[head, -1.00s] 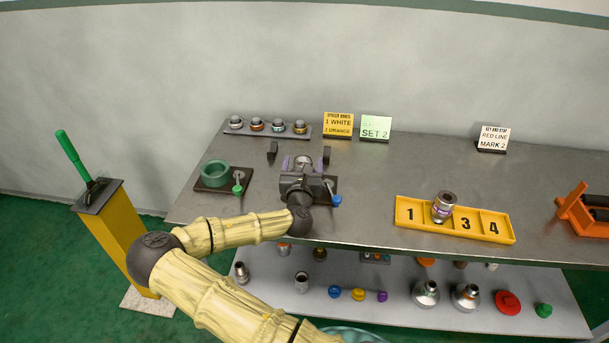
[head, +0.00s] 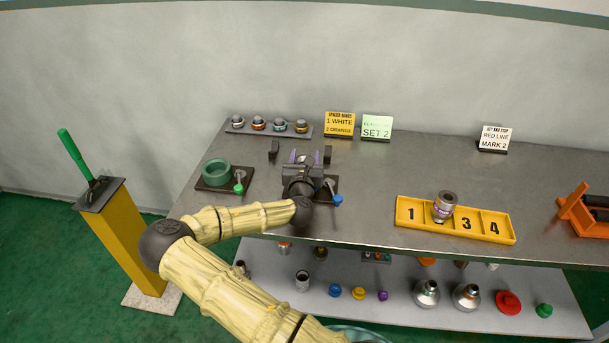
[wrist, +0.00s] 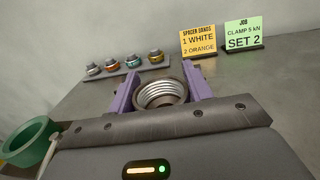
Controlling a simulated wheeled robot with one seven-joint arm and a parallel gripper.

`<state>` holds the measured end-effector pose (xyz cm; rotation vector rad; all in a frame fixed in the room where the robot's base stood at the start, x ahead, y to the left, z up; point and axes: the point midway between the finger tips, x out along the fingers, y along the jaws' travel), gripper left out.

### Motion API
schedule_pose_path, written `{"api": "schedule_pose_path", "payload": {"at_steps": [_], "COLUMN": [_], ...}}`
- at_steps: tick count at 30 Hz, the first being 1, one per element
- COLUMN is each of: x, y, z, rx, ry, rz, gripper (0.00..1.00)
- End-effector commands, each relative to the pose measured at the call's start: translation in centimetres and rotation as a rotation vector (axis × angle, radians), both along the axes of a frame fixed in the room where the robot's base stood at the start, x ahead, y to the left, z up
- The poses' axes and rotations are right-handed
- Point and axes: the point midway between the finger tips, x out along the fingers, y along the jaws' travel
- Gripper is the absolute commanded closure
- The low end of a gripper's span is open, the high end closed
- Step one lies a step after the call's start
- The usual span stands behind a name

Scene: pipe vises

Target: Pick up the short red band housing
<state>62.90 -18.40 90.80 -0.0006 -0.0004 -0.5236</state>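My gripper (wrist: 162,82) has purple fingers and reaches in at the blue-lever station on the bench. A grey, internally threaded housing (wrist: 161,94) lies between the fingers, its open end facing the wrist camera. A finger stands close at each side of it, but I cannot tell whether they press on it. The gripper body hides its lower part, and I see no red band. In the head view my gripper (head: 305,157) largely hides this housing.
A green ring (head: 216,172) sits on a plate left of my gripper. A yellow numbered tray (head: 408,224) holds a purple-banded housing (head: 444,206). Behind are a banded-ring rack (head: 238,130) and sign cards (head: 377,127). A shelf below holds several parts.

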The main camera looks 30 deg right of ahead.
Motion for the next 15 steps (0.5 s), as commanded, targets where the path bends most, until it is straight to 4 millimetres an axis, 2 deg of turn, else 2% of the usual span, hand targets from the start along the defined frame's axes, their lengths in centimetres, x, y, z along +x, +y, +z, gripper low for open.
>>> {"api": "schedule_pose_path", "payload": {"at_steps": [1,5,15], "x": [-0.01,-0.01,0.04], "y": [0.02,0.05,0.11], "z": [-0.03,-0.04,0.42], "rx": [0.000,0.000,0.000], "ry": [0.001,0.001,-0.002], "rz": [0.000,0.000,0.001], "gripper": [0.74,0.99,1.00]}}
